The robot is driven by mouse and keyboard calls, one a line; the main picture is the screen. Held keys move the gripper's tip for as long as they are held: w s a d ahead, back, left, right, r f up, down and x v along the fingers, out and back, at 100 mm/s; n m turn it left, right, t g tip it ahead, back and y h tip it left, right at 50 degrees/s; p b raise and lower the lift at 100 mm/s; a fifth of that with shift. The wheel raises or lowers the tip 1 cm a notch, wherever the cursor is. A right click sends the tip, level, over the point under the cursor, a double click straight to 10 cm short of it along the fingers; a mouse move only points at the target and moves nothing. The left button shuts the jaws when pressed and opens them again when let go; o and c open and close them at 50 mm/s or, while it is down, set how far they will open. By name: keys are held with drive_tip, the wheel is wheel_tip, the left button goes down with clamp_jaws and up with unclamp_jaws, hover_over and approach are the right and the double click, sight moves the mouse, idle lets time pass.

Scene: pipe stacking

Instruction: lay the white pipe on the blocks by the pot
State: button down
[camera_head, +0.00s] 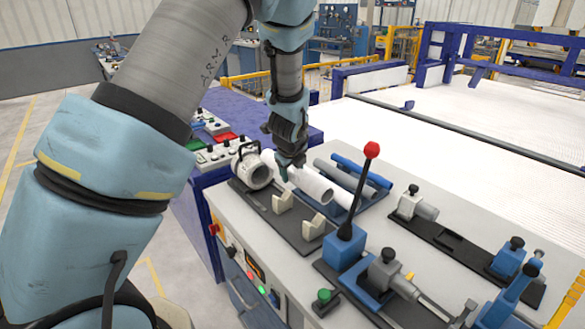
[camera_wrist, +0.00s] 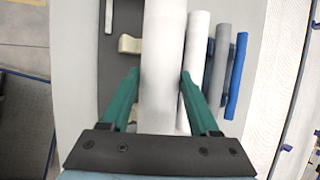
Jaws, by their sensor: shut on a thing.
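My gripper (camera_head: 289,168) is shut on a white pipe (camera_head: 311,184). In the wrist view its two green fingers (camera_wrist: 160,88) stand on either side of the white pipe (camera_wrist: 163,60). The pot (camera_head: 255,172), a pale cylinder with a dark handle, stands on a dark plate left of the held pipe. Two cream blocks (camera_head: 283,203) and (camera_head: 313,227) stand on the same plate, in front of the pipe. One block (camera_wrist: 130,44) shows left of the pipe in the wrist view. The held pipe looks raised above the table, though its exact height is unclear.
Beside the held pipe lie another white pipe (camera_wrist: 198,55), a grey pipe (camera_wrist: 219,70) and a blue pipe (camera_wrist: 236,75) on a dark tray. A lever with a red knob (camera_head: 371,150) rises from a blue block right of the plate. Clamp fixtures (camera_head: 413,204) stand further right.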

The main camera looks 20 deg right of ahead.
drive_tip(key=shift+f+b, duration=2.95)
drive_tip(key=shift+f, duration=1.7)
drive_tip(key=shift+c, duration=0.2)
unclamp_jaws()
drive_tip(key=b+v, duration=0.3)
drive_tip(key=v, duration=0.8)
drive_tip(key=a+n+g+y, duration=0.2)
drive_tip(key=a+n, duration=1.2)
drive_tip(key=a, duration=0.4)
drive_tip(key=s+a+n+g, duration=0.2)
drive_tip(key=s+a+n, duration=0.7)
drive_tip(key=a+n, duration=0.5)
drive_tip(key=n, duration=0.2)
drive_tip(key=shift+r+n+y, duration=0.3)
drive_tip(key=shift+r+n, duration=0.05)
drive_tip(key=shift+n, duration=0.05)
